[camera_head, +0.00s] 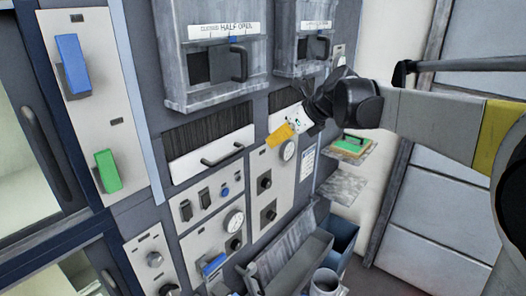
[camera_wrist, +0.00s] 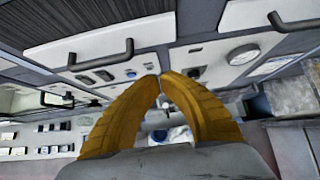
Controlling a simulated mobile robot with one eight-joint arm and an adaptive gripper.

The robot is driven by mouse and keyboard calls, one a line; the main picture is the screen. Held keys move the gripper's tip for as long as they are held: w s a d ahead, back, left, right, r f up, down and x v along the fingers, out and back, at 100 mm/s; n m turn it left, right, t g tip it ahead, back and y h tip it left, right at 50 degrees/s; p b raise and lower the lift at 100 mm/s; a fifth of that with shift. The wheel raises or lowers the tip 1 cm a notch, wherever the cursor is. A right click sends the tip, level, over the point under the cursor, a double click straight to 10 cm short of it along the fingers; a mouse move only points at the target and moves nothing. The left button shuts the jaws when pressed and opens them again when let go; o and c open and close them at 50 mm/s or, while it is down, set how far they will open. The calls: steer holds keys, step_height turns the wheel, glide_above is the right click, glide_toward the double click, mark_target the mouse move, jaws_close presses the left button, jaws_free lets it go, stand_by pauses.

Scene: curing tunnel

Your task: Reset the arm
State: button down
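My gripper (camera_head: 279,136) is at the end of my arm, which reaches in from the right in the head view. Its yellow fingers are in front of the grey control panel (camera_head: 256,205), beside a round gauge (camera_head: 287,150). In the wrist view my gripper (camera_wrist: 159,77) has its two fingertips together, with nothing seen between them. Whether the tips touch the panel cannot be told.
Two hatches (camera_head: 215,60) (camera_head: 303,40) with handles are above. A drawer (camera_head: 212,155) with a black handle is at the left. A green item (camera_head: 352,145) lies on a shelf at the right. A blue bin (camera_head: 341,238) and a cup (camera_head: 325,282) are below.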

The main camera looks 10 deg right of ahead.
steer(key=s+f+n+h+b, duration=0.1)
steer(key=s+f+n+b, duration=0.8)
steer(key=f, duration=0.7)
steer(key=s+a+f+n+h+b, duration=0.1)
steer(key=s+f+n+h+b, duration=0.1)
steer(key=s+f+n+b, duration=0.8)
steer(key=s+f+n+h+b, duration=0.2)
steer(key=s+f+n+b, duration=0.7)
steer(key=f+b, duration=0.6)
step_height(320, 180, down, 7)
steer(key=shift+s+a+f+n+b, duration=0.25)
steer(key=shift+s+n+b, duration=0.15)
steer(key=shift+s, duration=0.25)
